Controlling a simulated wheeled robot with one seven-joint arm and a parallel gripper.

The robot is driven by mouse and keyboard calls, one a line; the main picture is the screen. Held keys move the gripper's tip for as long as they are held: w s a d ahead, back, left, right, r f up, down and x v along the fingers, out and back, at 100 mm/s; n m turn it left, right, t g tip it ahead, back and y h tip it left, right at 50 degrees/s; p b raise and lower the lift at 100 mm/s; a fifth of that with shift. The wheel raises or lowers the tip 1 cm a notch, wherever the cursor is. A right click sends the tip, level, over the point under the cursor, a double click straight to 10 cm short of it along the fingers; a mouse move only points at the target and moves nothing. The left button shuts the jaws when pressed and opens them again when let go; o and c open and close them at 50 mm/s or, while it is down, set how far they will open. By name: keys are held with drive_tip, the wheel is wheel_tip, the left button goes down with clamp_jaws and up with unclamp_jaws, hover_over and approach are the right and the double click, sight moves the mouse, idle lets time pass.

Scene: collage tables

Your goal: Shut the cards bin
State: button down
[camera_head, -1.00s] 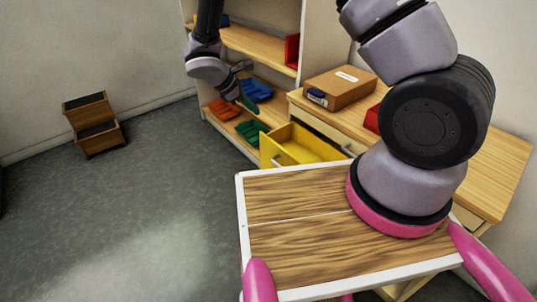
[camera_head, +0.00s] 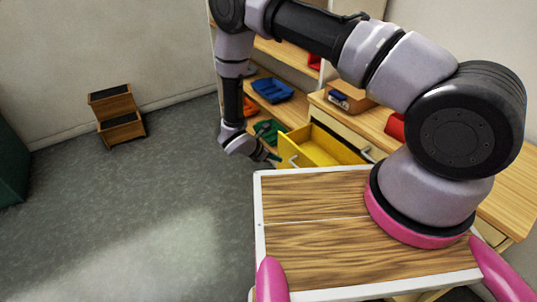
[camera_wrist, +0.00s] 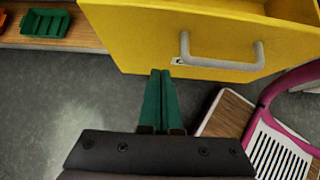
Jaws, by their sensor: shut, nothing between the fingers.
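The bin is a yellow drawer (camera_head: 328,149) pulled out from the wooden desk in the head view. Its yellow front panel (camera_wrist: 145,35) fills the top of the wrist view, with a grey bar handle (camera_wrist: 222,64) on it. The drawer stands open and part of its inside shows. My gripper (camera_wrist: 160,75) has green fingers pressed together with nothing between them. The fingertips are at the lower edge of the front panel in the wrist view, left of the handle; I cannot tell whether they touch. In the head view my gripper (camera_head: 272,157) is just left of the drawer front.
A cardboard box (camera_head: 350,97) sits on the desk top (camera_head: 385,121). Shelves behind hold a blue tray (camera_head: 272,90) and a green tray (camera_head: 268,131). A step stool (camera_head: 118,115) stands by the wall. The floor (camera_head: 150,210) at left is clear.

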sight(292, 156)
drive_tip(key=shift+w+d+f, duration=0.1)
drive_tip(key=shift+w+d, duration=0.3)
drive_tip(key=shift+d, duration=0.3)
drive_tip(key=shift+w+d+f, duration=0.15)
drive_tip(key=shift+w+d, duration=0.25)
drive_tip(key=shift+d, duration=0.3)
drive_tip(key=shift+w+d+f, duration=0.1)
drive_tip(key=shift+w+d, duration=0.3)
drive_tip(key=shift+d, duration=0.3)
drive_tip(key=shift+d, duration=0.1)
